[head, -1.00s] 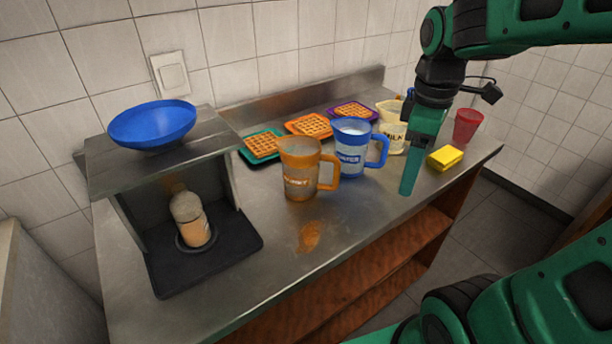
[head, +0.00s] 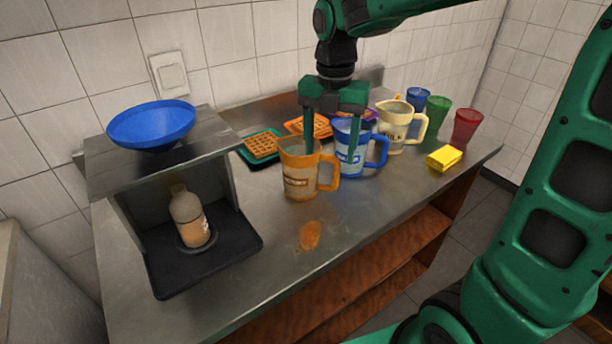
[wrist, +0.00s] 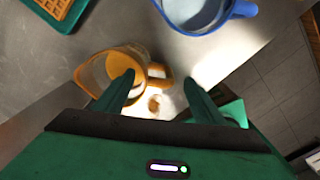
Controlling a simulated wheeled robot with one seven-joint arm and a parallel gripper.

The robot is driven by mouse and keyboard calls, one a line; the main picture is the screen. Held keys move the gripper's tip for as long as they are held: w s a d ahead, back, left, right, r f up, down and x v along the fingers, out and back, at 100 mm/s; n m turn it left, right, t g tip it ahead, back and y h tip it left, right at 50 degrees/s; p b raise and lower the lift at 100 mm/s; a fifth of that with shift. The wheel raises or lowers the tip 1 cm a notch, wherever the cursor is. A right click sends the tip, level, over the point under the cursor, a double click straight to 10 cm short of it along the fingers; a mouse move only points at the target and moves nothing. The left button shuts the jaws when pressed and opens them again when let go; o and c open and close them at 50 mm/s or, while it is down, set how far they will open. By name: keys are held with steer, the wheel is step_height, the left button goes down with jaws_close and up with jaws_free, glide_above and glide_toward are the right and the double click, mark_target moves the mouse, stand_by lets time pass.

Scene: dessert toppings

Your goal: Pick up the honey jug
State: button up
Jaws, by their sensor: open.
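The honey jug (head: 297,180) is a see-through jug with an orange rim and handle and a brown label. It stands upright on the metal counter, its handle to the right. My gripper (head: 331,156) is open and empty, pointing down over the handle side of the jug. In the wrist view the jug (wrist: 98,72) lies beyond the fingers. The left fingertip overlaps its rim and the right one lies to the right of the handle (wrist: 160,77). I cannot tell how far above the handle the fingertips are.
A blue water jug (head: 341,166) stands close to the right, with a cream milk jug (head: 393,139) beyond. Waffles on plates (head: 261,146) lie behind. A yellow sponge (head: 445,158) and several cups (head: 467,127) are at right. An orange spill (head: 310,235) is on the counter (head: 265,265) in front.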

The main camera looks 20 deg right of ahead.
mark_target(327, 185)
steer(key=f, duration=0.8)
steer(key=shift+s+a+f, duration=0.1)
steer(key=shift+s+f, duration=0.1)
jaws_close()
